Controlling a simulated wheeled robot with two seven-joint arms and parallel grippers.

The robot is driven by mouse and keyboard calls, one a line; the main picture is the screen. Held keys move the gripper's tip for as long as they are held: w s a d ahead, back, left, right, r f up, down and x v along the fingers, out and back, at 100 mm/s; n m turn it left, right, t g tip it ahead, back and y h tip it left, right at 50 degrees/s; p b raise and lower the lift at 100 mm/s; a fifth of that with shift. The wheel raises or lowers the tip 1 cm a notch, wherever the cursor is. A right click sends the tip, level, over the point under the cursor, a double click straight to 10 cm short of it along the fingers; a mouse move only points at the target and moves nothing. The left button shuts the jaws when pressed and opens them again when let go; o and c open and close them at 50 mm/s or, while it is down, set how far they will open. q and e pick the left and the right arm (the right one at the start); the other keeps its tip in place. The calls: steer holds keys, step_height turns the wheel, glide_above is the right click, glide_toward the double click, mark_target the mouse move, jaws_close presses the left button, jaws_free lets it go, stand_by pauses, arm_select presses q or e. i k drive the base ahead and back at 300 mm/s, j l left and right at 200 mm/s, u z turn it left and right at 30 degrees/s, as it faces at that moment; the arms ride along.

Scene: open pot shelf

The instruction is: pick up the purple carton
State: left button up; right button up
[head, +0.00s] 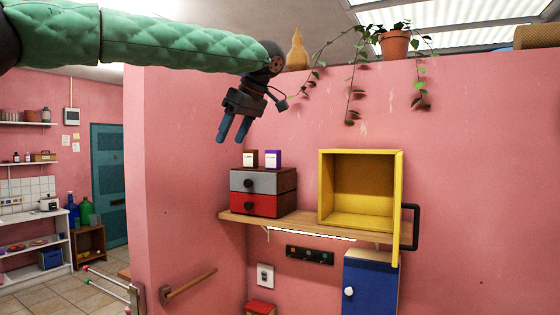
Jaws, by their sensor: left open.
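The purple carton (273,159) is small, with a white label, and stands upright on top of a two-drawer box (287,183) on the wooden shelf. A similar dark brown carton (250,159) stands just left of it. My left gripper (234,131) hangs from the arm at the upper left, fingers pointing down. Its two blue fingers are apart and empty. In the picture it is above and to the left of both cartons, apart from them. My right gripper is not in view.
A yellow open box (361,155) with its door swung out stands right of the drawers on the shelf (300,228). A trailing plant in a pot (394,45) and a yellow gourd-shaped vase (297,52) sit on the ledge above. A blue cabinet (370,287) is below.

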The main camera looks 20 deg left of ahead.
mark_target(272, 158)
steer(key=i, duration=1.05)
